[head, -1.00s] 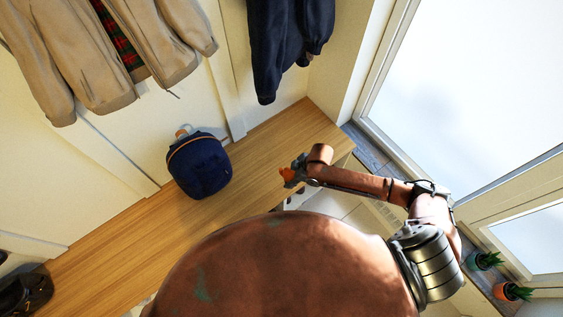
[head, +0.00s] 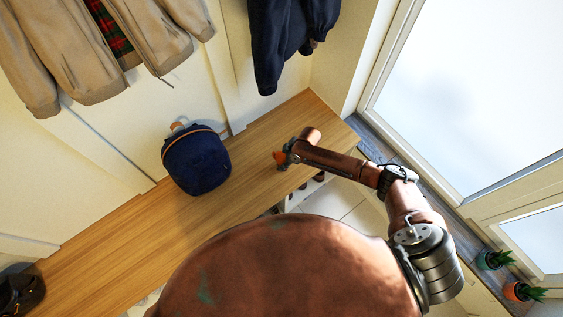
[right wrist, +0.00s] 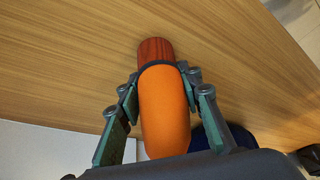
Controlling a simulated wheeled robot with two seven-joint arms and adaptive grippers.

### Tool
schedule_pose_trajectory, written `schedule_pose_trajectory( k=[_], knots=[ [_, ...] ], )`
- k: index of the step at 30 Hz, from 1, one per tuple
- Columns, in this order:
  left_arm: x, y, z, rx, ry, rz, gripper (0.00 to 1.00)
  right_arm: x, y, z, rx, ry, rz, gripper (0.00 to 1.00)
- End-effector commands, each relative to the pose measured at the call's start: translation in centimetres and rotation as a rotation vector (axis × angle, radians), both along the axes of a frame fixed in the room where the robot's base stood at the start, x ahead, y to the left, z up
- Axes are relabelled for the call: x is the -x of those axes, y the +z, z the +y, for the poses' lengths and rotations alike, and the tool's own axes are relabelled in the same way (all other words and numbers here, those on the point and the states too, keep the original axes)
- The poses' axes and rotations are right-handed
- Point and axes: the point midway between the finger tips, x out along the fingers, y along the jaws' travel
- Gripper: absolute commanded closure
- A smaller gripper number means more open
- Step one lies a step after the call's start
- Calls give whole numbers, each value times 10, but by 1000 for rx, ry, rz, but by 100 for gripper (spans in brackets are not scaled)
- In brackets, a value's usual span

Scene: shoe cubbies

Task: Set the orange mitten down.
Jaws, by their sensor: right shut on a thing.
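The orange mitten (right wrist: 165,110) is held between the fingers of my right gripper (right wrist: 160,100) in the right wrist view. It has a dark band and a reddish-brown end pointing away from the gripper. In the head view only a small orange part of the mitten (head: 279,157) shows at the tip of my right gripper (head: 285,157). The gripper is shut on it, over the wooden bench top (head: 250,185). I cannot tell whether the mitten touches the wood. My left gripper is not in view.
A navy backpack (head: 196,162) stands on the bench left of the right gripper. Tan jackets (head: 85,60) and a dark jacket (head: 285,45) hang above. A dark item (head: 20,292) lies at the lower left. The bench between backpack and lower left is clear.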

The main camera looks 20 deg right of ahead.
Motion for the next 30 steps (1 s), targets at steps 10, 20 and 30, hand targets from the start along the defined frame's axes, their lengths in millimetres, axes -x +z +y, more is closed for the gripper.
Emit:
schedule_pose_trajectory(
  k=[10,20,30],
  knots=[
    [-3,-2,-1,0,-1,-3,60,-1,-5,0,0,1,-2,89],
    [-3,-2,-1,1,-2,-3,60,-1,-5,0,0,1,-2,50],
    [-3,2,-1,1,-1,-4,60,0,4,-2,0,0,-3,50]
  ],
)
